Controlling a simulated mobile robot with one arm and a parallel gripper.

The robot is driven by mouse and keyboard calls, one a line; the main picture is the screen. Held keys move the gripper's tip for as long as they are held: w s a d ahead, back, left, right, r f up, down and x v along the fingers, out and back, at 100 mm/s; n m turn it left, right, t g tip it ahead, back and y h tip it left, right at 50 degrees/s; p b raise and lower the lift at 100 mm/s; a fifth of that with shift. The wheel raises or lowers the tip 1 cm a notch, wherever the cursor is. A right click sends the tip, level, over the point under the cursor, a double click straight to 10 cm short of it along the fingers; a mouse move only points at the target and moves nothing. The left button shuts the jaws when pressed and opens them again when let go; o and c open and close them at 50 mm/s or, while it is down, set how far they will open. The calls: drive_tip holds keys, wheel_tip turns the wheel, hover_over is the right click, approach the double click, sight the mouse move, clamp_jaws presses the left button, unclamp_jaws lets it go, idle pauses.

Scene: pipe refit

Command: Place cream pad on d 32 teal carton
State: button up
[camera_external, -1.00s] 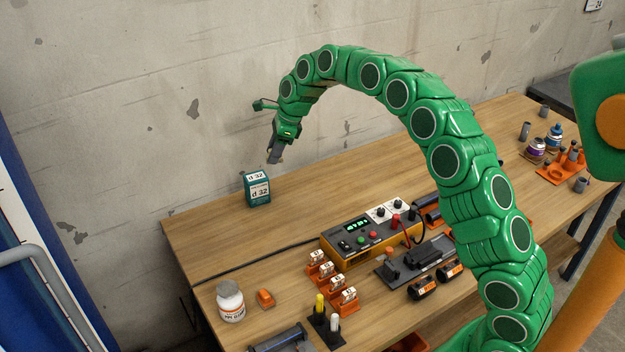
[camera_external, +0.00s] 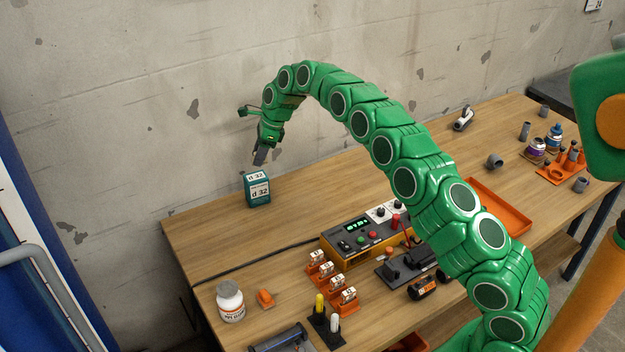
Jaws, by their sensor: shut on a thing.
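The teal carton (camera_external: 258,192) marked d 32 stands upright near the back left edge of the table, with white labels on its top and front. My gripper (camera_external: 260,157) points down just above and slightly right of the carton's top, with a small gap visible between them. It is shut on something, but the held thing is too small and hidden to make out. I cannot make out the cream pad anywhere in view.
A yellow-orange meter box (camera_external: 358,240) with knobs stands mid-table. An orange tray (camera_external: 500,205) lies right of my arm. The table around the carton is clear.

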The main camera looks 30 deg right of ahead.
sight(251, 177)
drive_tip(key=shift+w+a+f, duration=0.15)
drive_tip(key=shift+w+f, duration=0.5)
drive_tip(key=shift+f, duration=0.15)
drive_tip(key=shift+w+a+f, duration=0.1)
drive_tip(key=shift+w+f, duration=0.55)
drive_tip(key=shift+f, duration=0.15)
drive_tip(key=shift+w+f, duration=0.15)
drive_tip(key=shift+f, duration=0.05)
drive_tip(key=shift+w+f, duration=0.1)
drive_tip(key=shift+f, duration=1.5)
drive_tip(key=shift+f, duration=0.15)
drive_tip(key=o, duration=1)
